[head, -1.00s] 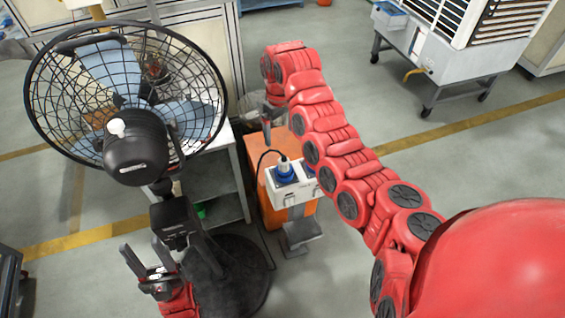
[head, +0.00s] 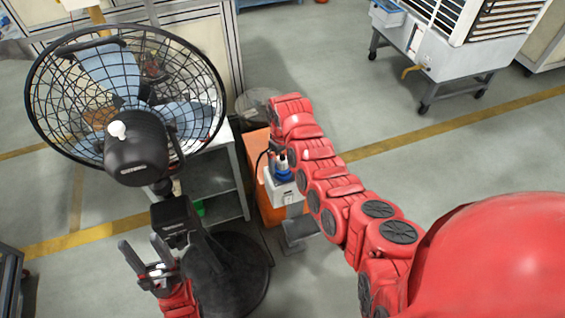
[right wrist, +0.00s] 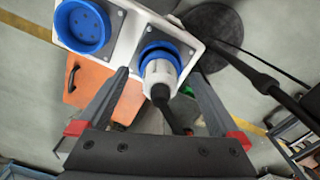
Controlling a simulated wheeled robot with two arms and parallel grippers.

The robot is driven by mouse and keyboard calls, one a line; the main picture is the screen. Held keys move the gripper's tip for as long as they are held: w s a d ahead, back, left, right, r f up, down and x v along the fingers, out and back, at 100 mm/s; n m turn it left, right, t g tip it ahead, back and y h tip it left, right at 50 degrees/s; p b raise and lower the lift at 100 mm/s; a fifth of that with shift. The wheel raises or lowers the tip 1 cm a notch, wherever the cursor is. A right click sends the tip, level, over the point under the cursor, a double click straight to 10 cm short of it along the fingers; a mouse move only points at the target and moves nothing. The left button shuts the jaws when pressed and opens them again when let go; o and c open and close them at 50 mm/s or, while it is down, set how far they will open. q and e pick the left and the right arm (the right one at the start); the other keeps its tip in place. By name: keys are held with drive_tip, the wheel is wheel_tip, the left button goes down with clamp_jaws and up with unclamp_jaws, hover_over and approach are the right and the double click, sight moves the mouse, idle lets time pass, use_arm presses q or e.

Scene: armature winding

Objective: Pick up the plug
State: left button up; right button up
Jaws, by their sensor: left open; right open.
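The plug (right wrist: 161,72) is white with a blue ring and a dark cable. It sits in one blue socket of the white socket box (right wrist: 128,28) in the right wrist view. In the head view the plug (head: 282,164) shows on top of the box (head: 284,190), partly covered by my right arm. My right gripper (right wrist: 160,77) is open, one finger on each side of the plug, with visible gaps. Whether the fingers are level with the plug is hard to tell. In the head view my right gripper is mostly hidden. My left gripper (head: 140,242) is open and empty beside the fan's stand.
A second blue socket (right wrist: 82,25) beside the plug is empty. An orange case (head: 256,141) stands behind the box. A large caged fan (head: 138,150) on a round black base (head: 232,285) stands left. A wheeled cooler (head: 435,45) stands back right.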

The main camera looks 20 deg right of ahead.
drive_tip(key=shift+f, duration=0.6)
drive_tip(key=c, duration=1.5)
drive_tip(key=shift+c, duration=0.2)
